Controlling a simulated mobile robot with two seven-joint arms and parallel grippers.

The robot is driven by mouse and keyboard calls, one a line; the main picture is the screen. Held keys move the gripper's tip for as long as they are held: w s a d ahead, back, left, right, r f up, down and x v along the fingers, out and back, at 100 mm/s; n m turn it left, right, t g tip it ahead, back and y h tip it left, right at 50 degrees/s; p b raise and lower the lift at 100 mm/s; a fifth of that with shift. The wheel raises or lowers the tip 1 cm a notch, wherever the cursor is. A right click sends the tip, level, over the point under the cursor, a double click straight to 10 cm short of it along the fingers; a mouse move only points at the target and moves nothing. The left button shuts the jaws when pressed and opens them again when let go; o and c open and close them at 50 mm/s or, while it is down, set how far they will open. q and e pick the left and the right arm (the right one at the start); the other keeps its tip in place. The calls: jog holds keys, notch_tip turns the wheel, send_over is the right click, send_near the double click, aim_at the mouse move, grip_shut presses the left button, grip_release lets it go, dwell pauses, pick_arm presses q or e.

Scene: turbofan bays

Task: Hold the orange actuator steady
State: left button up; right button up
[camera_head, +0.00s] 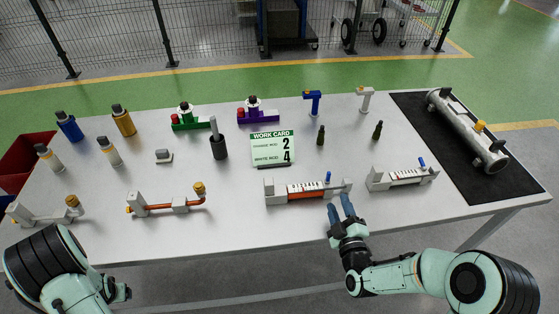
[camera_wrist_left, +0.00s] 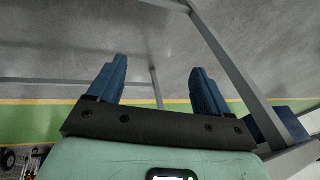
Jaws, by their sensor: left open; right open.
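The orange actuator (camera_head: 300,195) lies near the table's front edge, right of centre, with grey end blocks, an orange body, a marked white strip and a small blue lever. My right gripper (camera_head: 339,208) is open, its blue fingertips at the near side of the actuator's right end; I cannot tell if they touch it. My left gripper (camera_wrist_left: 157,85) is open and empty in the left wrist view, over grey floor. In the head view it is low at the left, in front of the table, its fingers hardly visible.
A similar white actuator (camera_head: 403,177) lies to the right. A unit with an orange rod (camera_head: 170,207) lies left. The work card (camera_head: 272,149) reads orange 2, white 4. A black mat (camera_head: 500,187) holds a grey cylinder (camera_head: 466,133). The table (camera_head: 235,220) has bare room between them.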

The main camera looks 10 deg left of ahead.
pick_arm(q)
jog(key=s+a+r+n+g+y, duration=0.1)
jog(key=s+a+r+n+y, duration=0.1)
jog(key=s+a+r, duration=0.35)
jog(key=s+a+r+n+g+y, duration=0.1)
jog(key=s+a+r+n, duration=0.15)
jog(key=a+r, duration=0.55)
jog(key=s+a+r+n+y, duration=0.25)
jog(key=s+a+r, duration=0.2)
jog(key=r, duration=0.45)
jog(key=w+a+r+n, duration=0.4)
jog(key=w+r+n, duration=0.2)
jog(key=r, duration=0.5)
jog(key=w+d+f+n+t+h, duration=0.1)
jog(key=w+d, duration=0.2)
jog(key=w, duration=0.7)
jog(key=w+d+t+h, duration=0.1)
jog(key=w+d, duration=0.2)
jog(key=w, duration=0.6)
jog(key=w+d+f+t+h, duration=0.1)
jog(key=w+d+f+h, duration=0.15)
jog(key=w+d, duration=1.55)
jog(key=n+g+h, duration=0.2)
jog(key=h, duration=0.3)
send_over(283, 190)
notch_tip(283, 190, down, 13)
jog(key=shift+r, duration=0.1)
